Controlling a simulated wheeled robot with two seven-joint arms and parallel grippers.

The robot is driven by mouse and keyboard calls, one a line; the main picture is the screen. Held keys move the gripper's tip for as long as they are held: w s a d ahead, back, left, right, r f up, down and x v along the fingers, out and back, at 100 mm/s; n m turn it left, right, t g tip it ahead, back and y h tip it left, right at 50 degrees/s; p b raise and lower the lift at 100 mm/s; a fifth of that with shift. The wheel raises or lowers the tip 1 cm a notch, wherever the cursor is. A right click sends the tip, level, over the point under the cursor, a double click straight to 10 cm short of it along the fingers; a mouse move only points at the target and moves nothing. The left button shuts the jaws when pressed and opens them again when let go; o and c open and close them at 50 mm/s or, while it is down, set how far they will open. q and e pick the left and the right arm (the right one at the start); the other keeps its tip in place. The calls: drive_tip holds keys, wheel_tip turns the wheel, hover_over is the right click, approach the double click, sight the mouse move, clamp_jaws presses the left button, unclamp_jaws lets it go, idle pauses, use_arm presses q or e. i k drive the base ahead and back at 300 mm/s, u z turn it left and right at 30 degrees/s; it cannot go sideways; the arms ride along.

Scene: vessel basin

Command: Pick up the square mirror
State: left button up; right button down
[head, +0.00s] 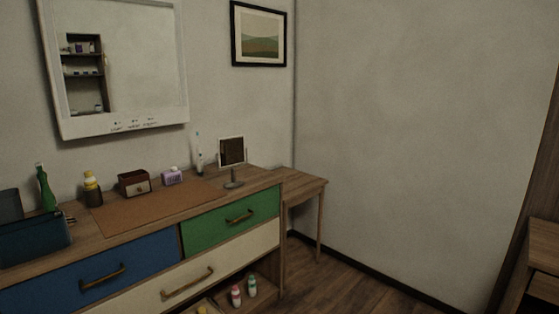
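A small square mirror (232,151) on a short stand stands upright near the right end of the dresser top (262,181). Its face is dark in a pale frame, and its round base rests on the wood beside the right edge of a brown mat. Neither of my grippers shows in the head view.
A toothbrush (199,154), purple box (173,177), small wooden box (134,183), yellow-capped bottle (92,189), green bottle (46,188) and dark teal case (35,243) stand left along the dresser. A lower side table (300,181) adjoins its right end. A large mirror (130,70) hangs above. Floor right is clear.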

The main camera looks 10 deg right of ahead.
sight(233, 183)
drive_tip(key=z, duration=0.15)
drive_tip(key=i, duration=1.7)
drive_tip(key=u, duration=0.15)
